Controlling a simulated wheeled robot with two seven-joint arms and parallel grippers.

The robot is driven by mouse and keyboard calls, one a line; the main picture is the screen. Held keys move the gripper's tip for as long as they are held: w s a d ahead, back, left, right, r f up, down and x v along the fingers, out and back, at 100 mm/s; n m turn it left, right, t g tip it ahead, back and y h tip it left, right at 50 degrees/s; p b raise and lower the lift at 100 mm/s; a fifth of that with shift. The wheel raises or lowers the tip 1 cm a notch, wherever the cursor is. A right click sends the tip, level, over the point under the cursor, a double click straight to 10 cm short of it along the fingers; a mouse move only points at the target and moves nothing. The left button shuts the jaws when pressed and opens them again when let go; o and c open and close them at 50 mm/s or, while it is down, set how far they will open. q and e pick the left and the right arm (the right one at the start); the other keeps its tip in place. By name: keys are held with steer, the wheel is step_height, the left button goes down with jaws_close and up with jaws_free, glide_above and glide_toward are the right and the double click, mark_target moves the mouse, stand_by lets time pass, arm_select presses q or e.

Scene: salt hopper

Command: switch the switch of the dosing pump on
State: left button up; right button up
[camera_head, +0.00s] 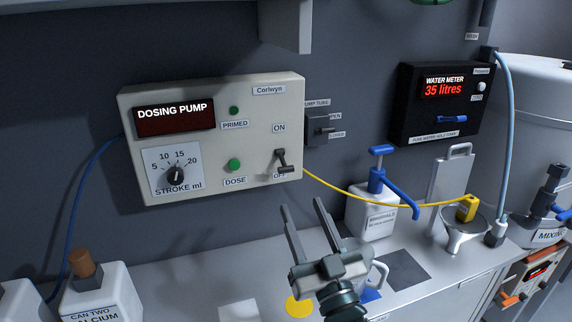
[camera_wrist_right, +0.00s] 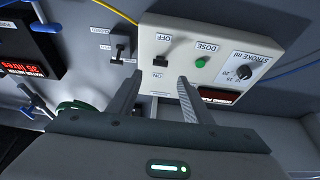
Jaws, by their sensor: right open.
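The dosing pump (camera_head: 222,110) is a cream box on the back wall with a dark display. Its dark toggle switch (camera_head: 282,161) sits at the lower right between the ON and OFF labels, and its lever appears to point down towards OFF. My right gripper (camera_head: 302,204) is open and empty, below and slightly right of the switch, fingers pointing up. In the right wrist view the open fingers (camera_wrist_right: 159,75) frame the ON label, with the switch (camera_wrist_right: 162,60) just beyond, apart from them. My left gripper is not in view.
Right of the pump are a small pump-tube valve box (camera_head: 322,128) and a black water meter (camera_head: 440,104) reading 35 litres. A yellow tube (camera_head: 375,202) runs right to a funnel (camera_head: 463,232). A minerals bottle (camera_head: 375,213) with a blue pump stands on the counter.

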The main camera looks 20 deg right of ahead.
mark_target(287, 170)
steer(key=p+x, duration=0.3)
steer(key=x, duration=0.8)
steer(key=shift+r+p, duration=0.2)
steer(key=shift+p, duration=0.1)
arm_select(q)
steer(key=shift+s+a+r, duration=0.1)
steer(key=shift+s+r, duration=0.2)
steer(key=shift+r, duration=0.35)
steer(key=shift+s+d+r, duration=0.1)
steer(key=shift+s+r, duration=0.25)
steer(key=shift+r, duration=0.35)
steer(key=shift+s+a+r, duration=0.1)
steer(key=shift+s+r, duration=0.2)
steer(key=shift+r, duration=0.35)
arm_select(e)
steer(key=shift+w+r, duration=0.15)
steer(key=shift+w, duration=0.35)
steer(key=c, duration=1.1)
steer(key=shift+o, duration=0.2)
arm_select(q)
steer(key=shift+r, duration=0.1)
